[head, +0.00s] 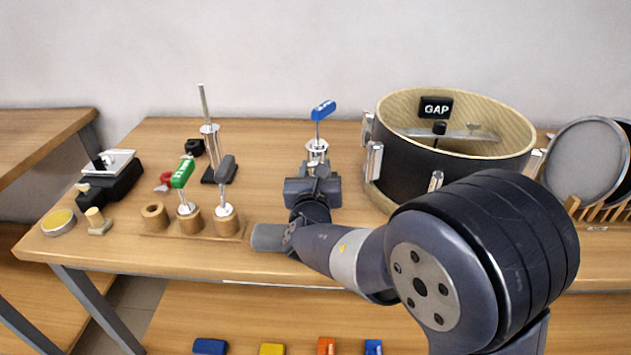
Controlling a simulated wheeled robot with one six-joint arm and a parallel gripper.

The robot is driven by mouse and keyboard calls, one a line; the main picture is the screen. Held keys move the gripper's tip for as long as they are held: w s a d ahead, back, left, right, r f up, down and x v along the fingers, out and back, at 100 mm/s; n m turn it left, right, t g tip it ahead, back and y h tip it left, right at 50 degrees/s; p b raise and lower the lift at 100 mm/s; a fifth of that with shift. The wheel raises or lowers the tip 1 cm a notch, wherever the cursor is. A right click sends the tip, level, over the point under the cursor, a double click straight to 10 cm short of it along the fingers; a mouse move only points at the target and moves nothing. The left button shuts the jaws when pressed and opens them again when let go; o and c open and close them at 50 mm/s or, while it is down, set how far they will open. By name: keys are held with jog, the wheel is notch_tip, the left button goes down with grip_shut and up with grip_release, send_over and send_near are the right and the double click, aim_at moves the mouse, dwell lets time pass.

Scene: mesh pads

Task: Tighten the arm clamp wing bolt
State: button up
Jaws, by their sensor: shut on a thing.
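My gripper (316,165) is shut on a blue-handled key (323,110). The key stands nearly upright with its handle on top, and the jaws are around its silver collar. The key's lower end is hidden behind my gripper. No wing bolt can be made out for certain. A metal bar (475,134) with a small black block (439,127) shows inside the drum (400,168), under a black "GAP" sign (436,107). I cannot tell whether the clamp is there.
A wooden rack holds a green key (183,173) and a grey key (226,169); its left cup (154,215) is empty. A metal post (204,103) stands behind them. Round mesh pads (587,155) stand in a slatted rack at right. The table between post and drum is mostly clear.

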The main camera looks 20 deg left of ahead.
jog(key=shift+m+b, duration=0.35)
jog(key=shift+m, duration=0.05)
jog(key=o, duration=1)
jog(key=v, duration=1.1)
jog(key=shift+a, duration=0.1)
jog(key=shift+w, duration=0.15)
jog(key=x, duration=1)
jog(key=shift+w, duration=0.4)
